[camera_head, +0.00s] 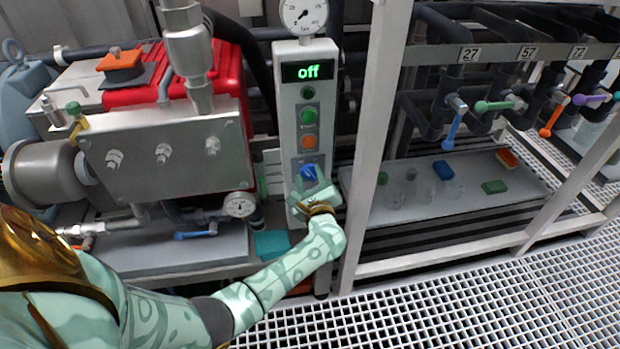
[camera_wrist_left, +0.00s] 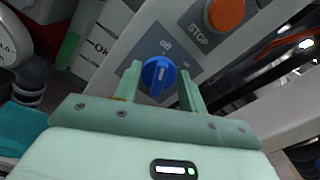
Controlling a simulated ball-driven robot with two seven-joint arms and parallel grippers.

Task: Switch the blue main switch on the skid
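The blue main switch (camera_head: 309,173) is a round knob low on the grey control panel (camera_head: 290,118). In the left wrist view the blue switch (camera_wrist_left: 158,74) sits between the two fingers of my left gripper (camera_wrist_left: 160,82), with a gap on each side. An "off" label is printed by it. In the head view my left gripper (camera_head: 312,180) is at the panel's lower part and partly covers the switch area. The display (camera_head: 307,71) at the panel's top reads "off" in green. My right gripper does not show.
An orange STOP button (camera_head: 309,141) and a green button (camera_head: 308,115) sit above the switch. A red and steel pump unit (camera_head: 170,130) is at the left. A white frame post (camera_head: 372,140) stands right of the panel. Pipes with coloured valve handles are farther right.

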